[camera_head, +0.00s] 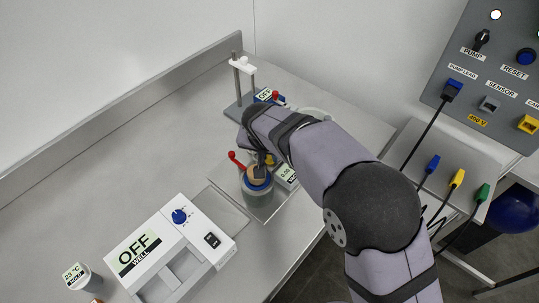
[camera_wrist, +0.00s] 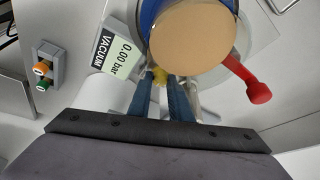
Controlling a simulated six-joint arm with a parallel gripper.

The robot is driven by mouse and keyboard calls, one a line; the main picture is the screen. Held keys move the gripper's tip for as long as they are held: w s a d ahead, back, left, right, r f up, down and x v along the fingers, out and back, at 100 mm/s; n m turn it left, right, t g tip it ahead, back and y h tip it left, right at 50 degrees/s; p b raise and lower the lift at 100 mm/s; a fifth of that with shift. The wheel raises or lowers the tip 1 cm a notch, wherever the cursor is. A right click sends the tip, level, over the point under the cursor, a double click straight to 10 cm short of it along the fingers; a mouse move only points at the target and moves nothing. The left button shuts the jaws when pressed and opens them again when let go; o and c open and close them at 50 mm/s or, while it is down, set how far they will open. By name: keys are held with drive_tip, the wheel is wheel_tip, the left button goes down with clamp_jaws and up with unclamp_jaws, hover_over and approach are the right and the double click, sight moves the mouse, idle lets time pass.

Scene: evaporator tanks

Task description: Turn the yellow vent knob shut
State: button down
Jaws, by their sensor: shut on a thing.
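The yellow vent knob (camera_wrist: 160,76) sits at the near side of a tank. In the wrist view it shows between the tips of my gripper (camera_wrist: 163,84), whose two blue fingers are shut on it. Much of the knob is hidden by the fingers. The tank (camera_wrist: 193,30) has a blue rim and a tan top. In the head view the tank (camera_head: 257,192) stands on a metal plate, below my gripper (camera_head: 264,160); the knob is hard to make out there. A vacuum display (camera_wrist: 117,52) beside the tank reads 0.00 bar.
A red lever (camera_wrist: 258,90) sticks out from the tank, close to the fingers. A white unit marked OFF and WELL (camera_head: 142,252) stands at the front left. A stand (camera_head: 240,90) rises behind. A control panel (camera_head: 490,70) is at right.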

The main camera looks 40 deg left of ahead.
drive_tip(key=c, duration=1.6)
unclamp_jaws()
drive_tip(key=shift+r, duration=0.1)
drive_tip(key=shift+b+v, duration=0.95)
drive_tip(key=shift+v, duration=2.65)
drive_tip(key=shift+d, duration=0.1)
